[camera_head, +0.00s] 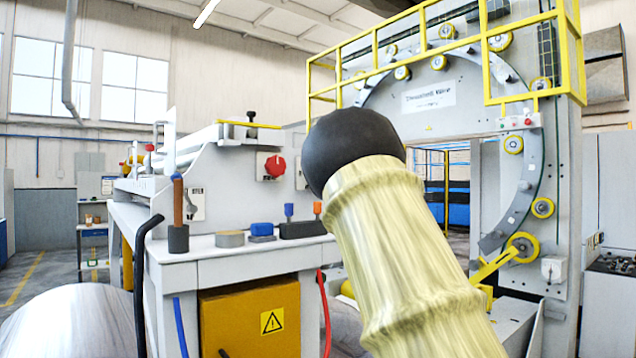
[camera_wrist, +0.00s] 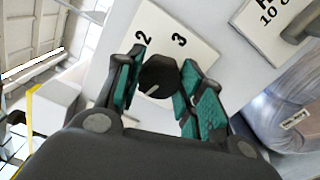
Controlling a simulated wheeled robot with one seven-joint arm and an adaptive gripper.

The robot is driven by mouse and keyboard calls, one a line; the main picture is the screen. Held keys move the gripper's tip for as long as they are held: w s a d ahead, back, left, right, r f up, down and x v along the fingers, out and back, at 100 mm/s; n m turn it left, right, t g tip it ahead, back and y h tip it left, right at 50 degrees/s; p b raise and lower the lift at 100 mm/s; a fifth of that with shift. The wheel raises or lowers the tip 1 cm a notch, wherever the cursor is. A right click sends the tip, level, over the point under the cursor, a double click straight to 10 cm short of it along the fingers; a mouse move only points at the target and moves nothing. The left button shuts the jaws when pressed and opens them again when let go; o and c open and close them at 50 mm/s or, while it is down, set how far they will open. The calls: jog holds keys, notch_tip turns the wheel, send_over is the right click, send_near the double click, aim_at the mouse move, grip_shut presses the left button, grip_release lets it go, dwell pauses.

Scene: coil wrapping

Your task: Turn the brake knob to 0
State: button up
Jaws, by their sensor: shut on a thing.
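In the wrist view, the brake knob (camera_wrist: 158,75) is round and black with a short white pointer line. The line points toward the lower left of the picture. Behind the knob is a pale dial plate (camera_wrist: 190,50) with the digits 2 and 3 readable; I cannot see a 0. My gripper (camera_wrist: 161,62) has green-padded fingers on both sides of the knob and is shut on it. In the head view, the knob and my gripper's fingers are hidden.
A second label plate (camera_wrist: 268,22) with a grey part over it is at the upper right of the wrist view. In the head view, a red rotary switch (camera_head: 275,166) is on the grey machine, above a bench (camera_head: 220,266) with small tools. A yellow-railed ring machine (camera_head: 560,190) stands right.

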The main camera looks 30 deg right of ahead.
jog(key=shift+d+r+n+b, duration=0.1)
jog(key=shift+n+b, duration=0.35)
jog(key=shift+n, duration=0.15)
jog(key=shift+d+r+n+b, duration=0.1)
jog(key=shift+n+b, duration=0.3)
jog(key=shift+n, duration=0.2)
jog(key=o, duration=1)
jog(key=shift+f, duration=0.15)
jog(key=s, duration=0.8)
jog(key=s+d, duration=0.1)
jog(key=s, duration=0.3)
jog(key=shift+d, duration=0.1)
